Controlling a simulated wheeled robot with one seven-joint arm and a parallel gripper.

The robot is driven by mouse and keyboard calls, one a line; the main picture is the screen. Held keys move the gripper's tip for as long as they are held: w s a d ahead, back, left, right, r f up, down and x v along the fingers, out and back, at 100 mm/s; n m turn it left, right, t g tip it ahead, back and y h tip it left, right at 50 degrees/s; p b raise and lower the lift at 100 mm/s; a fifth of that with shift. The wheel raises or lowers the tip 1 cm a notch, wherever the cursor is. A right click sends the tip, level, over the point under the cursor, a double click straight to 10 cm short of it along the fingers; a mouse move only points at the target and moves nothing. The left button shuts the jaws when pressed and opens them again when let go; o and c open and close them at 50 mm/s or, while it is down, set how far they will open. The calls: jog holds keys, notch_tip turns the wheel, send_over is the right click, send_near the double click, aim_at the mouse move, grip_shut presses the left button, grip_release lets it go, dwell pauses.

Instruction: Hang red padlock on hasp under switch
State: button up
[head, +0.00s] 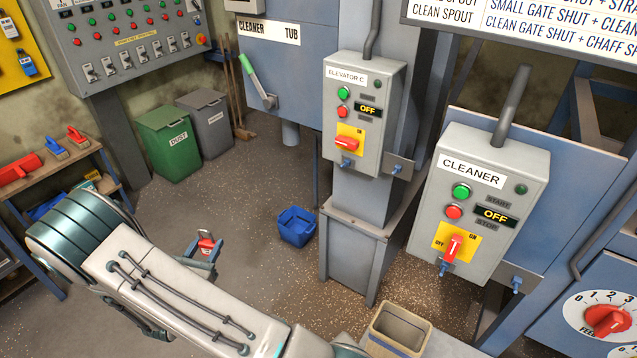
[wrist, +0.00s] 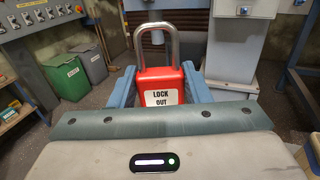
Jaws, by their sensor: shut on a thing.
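The red padlock (wrist: 158,90) stands upright in the wrist view, with its steel shackle upward and a "LOCK OUT" label facing me. My gripper (wrist: 160,92) is shut on its body, with a blue finger on each side. In the head view, my gripper (head: 204,252) holds the padlock (head: 206,241) above the floor, left of the switch boxes and apart from them. The ELEVATOR C box (head: 362,115) has a red switch (head: 346,144) with a small blue fitting (head: 346,163) beneath. The CLEANER box (head: 482,200) has a red switch (head: 454,247) with a similar fitting (head: 442,268) beneath.
A blue bucket (head: 297,226) stands on the floor between my gripper and the elevator column (head: 350,245). A tan open bin (head: 398,330) is at the bottom. A green DUST bin (head: 170,143) and shelf (head: 60,170) are at left. Floor around my gripper is clear.

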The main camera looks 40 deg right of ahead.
jog(key=w+d+f+m+g+h+b, duration=0.1)
jog(key=w+d+f+m+g+b, duration=0.3)
jog(key=d, duration=0.6)
jog(key=w+d+g+h+b, duration=0.1)
jog(key=d+b, duration=0.6)
jog(key=d, duration=0.2)
jog(key=s+d+m+g+h+b, duration=0.1)
jog(key=d+b, duration=0.3)
jog(key=d, duration=0.9)
jog(key=s+d+r+m+g+b, duration=0.1)
jog(key=s+d+g+b, duration=0.1)
jog(key=d, duration=1.2)
jog(key=shift+s+m+g+h+b, duration=0.35)
jog(key=shift+m+g+h+b, duration=0.05)
jog(key=shift+g+b, duration=0.5)
jog(key=shift+d, duration=0.1)
jog(key=shift+w+d+b, duration=0.25)
jog(key=shift+d, duration=0.6)
jog(key=shift+w+d+b, duration=0.2)
jog(key=shift+w+d, duration=0.05)
jog(key=shift+d, duration=0.6)
